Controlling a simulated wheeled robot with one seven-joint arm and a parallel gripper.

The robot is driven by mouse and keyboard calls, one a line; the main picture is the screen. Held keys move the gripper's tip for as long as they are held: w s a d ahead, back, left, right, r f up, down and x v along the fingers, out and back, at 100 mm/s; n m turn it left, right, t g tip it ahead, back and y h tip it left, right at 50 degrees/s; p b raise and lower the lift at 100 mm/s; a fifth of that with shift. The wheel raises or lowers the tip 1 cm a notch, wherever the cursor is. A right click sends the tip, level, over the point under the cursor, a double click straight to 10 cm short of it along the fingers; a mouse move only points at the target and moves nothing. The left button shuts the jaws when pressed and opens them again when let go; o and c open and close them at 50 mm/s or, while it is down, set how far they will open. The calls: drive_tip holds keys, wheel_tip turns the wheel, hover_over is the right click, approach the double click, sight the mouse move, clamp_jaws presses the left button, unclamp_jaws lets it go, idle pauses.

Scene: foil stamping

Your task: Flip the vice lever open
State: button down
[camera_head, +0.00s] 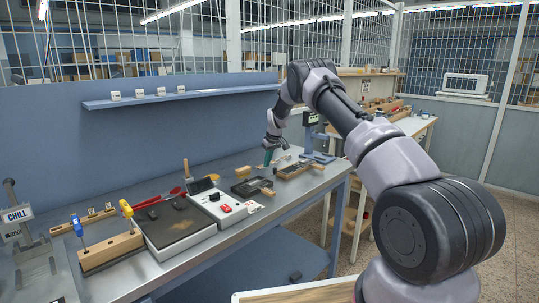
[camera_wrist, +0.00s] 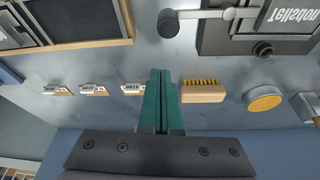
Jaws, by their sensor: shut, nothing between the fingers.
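The vice (camera_wrist: 222,38) is a dark block with a lettered plate at the upper right of the wrist view. Its lever (camera_wrist: 202,14) is a grey rod that reaches left to a black round knob (camera_wrist: 168,27). In the head view the vice (camera_head: 246,187) appears to be the dark block on the bench, its lever too small to make out. My gripper (camera_wrist: 161,74) has teal fingers, shut together and empty. In the wrist view the fingertips appear below the knob, apart from it. In the head view my gripper (camera_head: 267,158) is over the bench behind the vice.
A wooden brush (camera_wrist: 203,92) lies right of the fingers, with a round tin (camera_wrist: 264,98) beyond. Several labelled metal pieces (camera_wrist: 93,89) lie to the left. A wood-framed tray (camera_wrist: 128,20) is at upper left.

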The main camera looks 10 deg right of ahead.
drive_tip(key=shift+s+d+r, duration=0.1)
drive_tip(key=shift+s+d, duration=0.15)
drive_tip(key=shift+s, duration=0.25)
drive_tip(key=shift+s+d+r, duration=0.1)
drive_tip(key=shift+s+d, duration=0.15)
drive_tip(key=shift+s, duration=0.25)
drive_tip(key=shift+s+d+f, duration=0.1)
drive_tip(key=shift+s+d, duration=0.1)
drive_tip(key=shift+s, duration=0.25)
drive_tip(key=shift+s+d+f, duration=0.1)
drive_tip(key=shift+s+d, duration=0.05)
drive_tip(key=shift+s, duration=0.25)
